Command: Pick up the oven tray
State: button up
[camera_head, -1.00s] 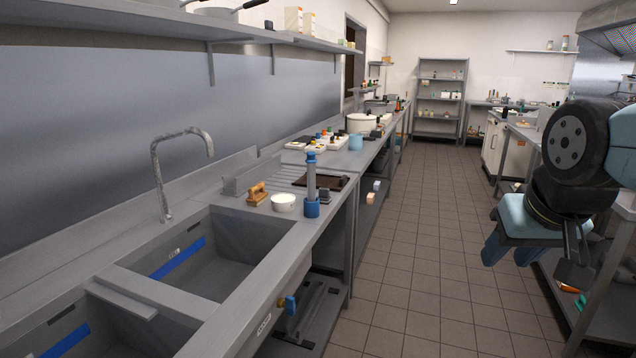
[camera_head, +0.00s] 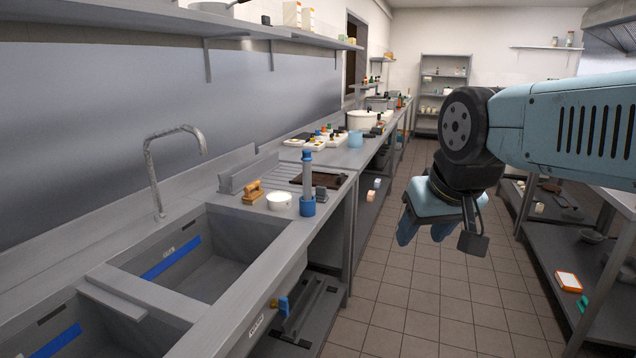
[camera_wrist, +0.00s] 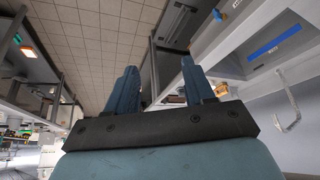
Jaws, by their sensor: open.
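A dark brown, flat tray (camera_head: 322,181) lies on the metal counter beyond the sink, in the head view. It may be the oven tray. A blue-and-grey upright cylinder stands in front of it and hides part of it. My gripper (camera_head: 424,236) hangs over the floor aisle, right of the counter and well apart from the tray, with its fingers down. In the wrist view my gripper (camera_wrist: 158,68) shows two blue fingers spread apart with nothing between them. I cannot make out the tray for sure in that view.
The cylinder (camera_head: 307,190), a white bowl (camera_head: 279,201) and a wooden-handled brush (camera_head: 253,193) stand near the tray. The sink (camera_head: 205,262) with its tap (camera_head: 160,165) is nearer. A shelved table (camera_head: 590,250) stands at right. The tiled floor (camera_head: 400,300) between is clear.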

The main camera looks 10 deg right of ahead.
aim_at(334, 182)
jog(key=z, duration=1.2)
jog(key=i, duration=3.1)
jog(key=u, duration=1.55)
